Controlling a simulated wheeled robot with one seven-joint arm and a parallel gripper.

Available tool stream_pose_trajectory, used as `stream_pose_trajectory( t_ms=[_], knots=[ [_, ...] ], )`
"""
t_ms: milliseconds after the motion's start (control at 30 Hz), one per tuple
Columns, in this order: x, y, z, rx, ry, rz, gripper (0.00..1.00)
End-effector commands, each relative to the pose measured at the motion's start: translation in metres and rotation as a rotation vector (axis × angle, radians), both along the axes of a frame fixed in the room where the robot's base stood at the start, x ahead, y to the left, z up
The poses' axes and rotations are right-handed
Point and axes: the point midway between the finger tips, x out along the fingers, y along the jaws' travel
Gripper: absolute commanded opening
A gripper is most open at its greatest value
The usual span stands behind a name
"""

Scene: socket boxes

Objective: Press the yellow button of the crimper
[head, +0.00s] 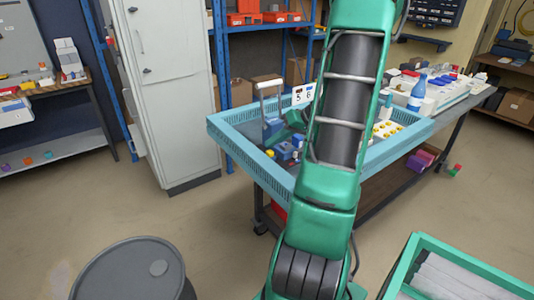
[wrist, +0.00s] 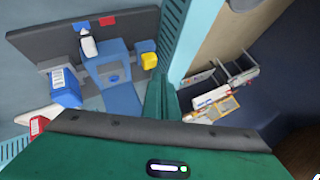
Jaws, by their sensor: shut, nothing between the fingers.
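In the wrist view, a blue device (wrist: 112,68) that looks like the crimper lies against a dark grey panel. A yellow block, seemingly its button (wrist: 149,58), is at its right side. My gripper (wrist: 162,78) is shut and empty, its green fingers ending just below and right of the yellow button. I cannot tell whether they touch it. In the head view my gripper (head: 294,118) is over the light blue tray (head: 240,147), partly hidden by my arm.
The tray's raised rim runs close to my gripper. A blue block with a white label (wrist: 66,87) lies left of the device. A grey upright handle frame (head: 262,98) and a number sign (head: 303,94) stand at the tray's back. A dark barrel (head: 132,270) stands front left.

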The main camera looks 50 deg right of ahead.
Motion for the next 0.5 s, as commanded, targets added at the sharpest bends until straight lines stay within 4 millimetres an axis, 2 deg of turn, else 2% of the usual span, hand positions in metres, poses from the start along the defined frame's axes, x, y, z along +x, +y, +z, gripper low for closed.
stream_pose_trajectory(
  t_ms=[167, 500],
  knots=[
    [0.0, 0.0, 0.006, -0.002, -0.001, 0.0, 0.0],
    [0.0, 0.0, 0.035, -0.002, -0.001, 0.0, 0.0]
  ],
)
